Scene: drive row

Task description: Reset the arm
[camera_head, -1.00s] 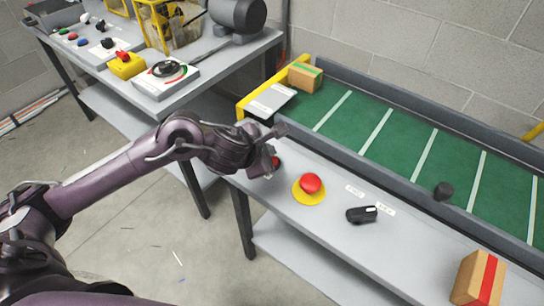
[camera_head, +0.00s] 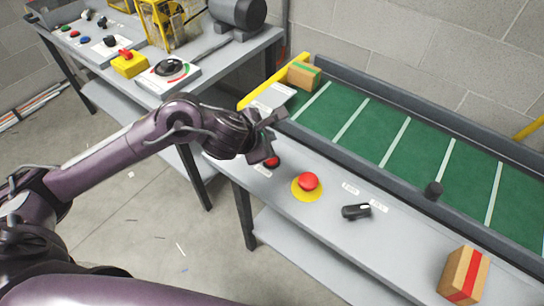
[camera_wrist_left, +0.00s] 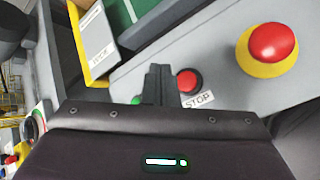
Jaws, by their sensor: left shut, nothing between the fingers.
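In the head view that red button (camera_head: 272,161) shows just below the fingers. I cannot tell how far the fingertips are above the ledge. My right gripper is out of view.
A red mushroom button (camera_head: 308,181) on yellow and a black switch (camera_head: 356,211) sit on the ledge, with a red-taped box (camera_head: 464,276) farther right. The green conveyor (camera_head: 375,128) carries a green-taped box (camera_head: 302,75). A workbench (camera_head: 215,62) with controls stands behind my arm.

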